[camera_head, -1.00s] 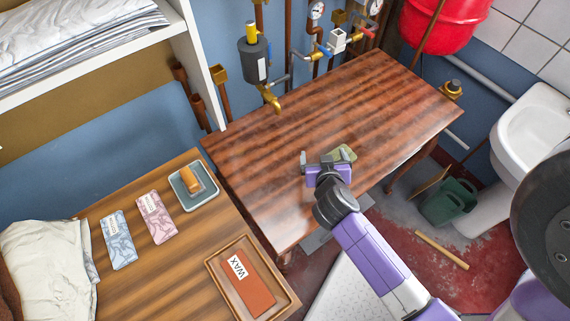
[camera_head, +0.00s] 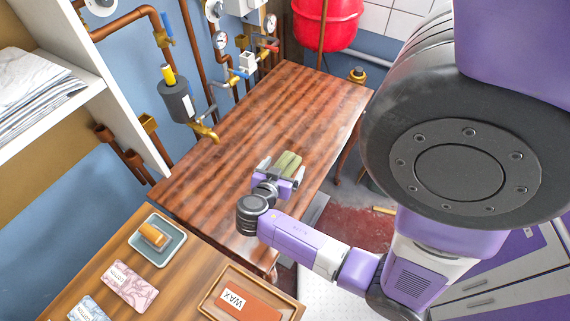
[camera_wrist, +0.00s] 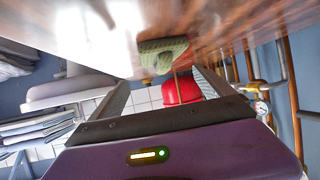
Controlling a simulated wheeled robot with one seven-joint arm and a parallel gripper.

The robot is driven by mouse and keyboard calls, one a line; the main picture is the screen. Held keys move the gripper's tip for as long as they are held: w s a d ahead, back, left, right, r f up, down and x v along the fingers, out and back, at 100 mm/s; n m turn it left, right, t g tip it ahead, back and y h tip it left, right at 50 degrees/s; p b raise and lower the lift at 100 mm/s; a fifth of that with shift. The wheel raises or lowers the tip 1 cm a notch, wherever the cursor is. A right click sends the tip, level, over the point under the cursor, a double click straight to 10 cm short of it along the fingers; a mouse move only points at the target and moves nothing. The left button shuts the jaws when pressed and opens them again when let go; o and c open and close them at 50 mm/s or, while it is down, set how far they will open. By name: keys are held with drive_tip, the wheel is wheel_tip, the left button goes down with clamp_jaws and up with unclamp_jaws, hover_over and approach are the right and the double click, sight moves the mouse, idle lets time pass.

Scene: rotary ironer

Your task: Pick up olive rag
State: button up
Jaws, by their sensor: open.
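The olive rag (camera_head: 287,164) is a small folded green cloth on the dark striped wooden table (camera_head: 290,100). My gripper (camera_head: 276,166) is open at the near side of the rag, low by the table. In the wrist view the rag (camera_wrist: 162,55) shows beyond the fingers, in the gap between the two fingertips (camera_wrist: 160,82). The fingers look apart from the rag and nothing is held. In the head view my gripper partly covers the rag's near end.
A brass tap (camera_head: 205,131) overhangs the table's left edge. A lower wooden table holds a wax block in a tray (camera_head: 207,303), a dish with an orange item (camera_head: 133,243) and cotton packets (camera_head: 130,286). A red tank (camera_head: 322,22) hangs behind. The table's far part is clear.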

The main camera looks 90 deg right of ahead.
sight(287, 163)
drive_tip(key=shift+p+x, duration=0.75)
drive_tip(key=shift+x, duration=1.8)
drive_tip(key=shift+w+f, duration=0.1)
drive_tip(key=shift+f, duration=0.1)
drive_tip(key=c, duration=1.4)
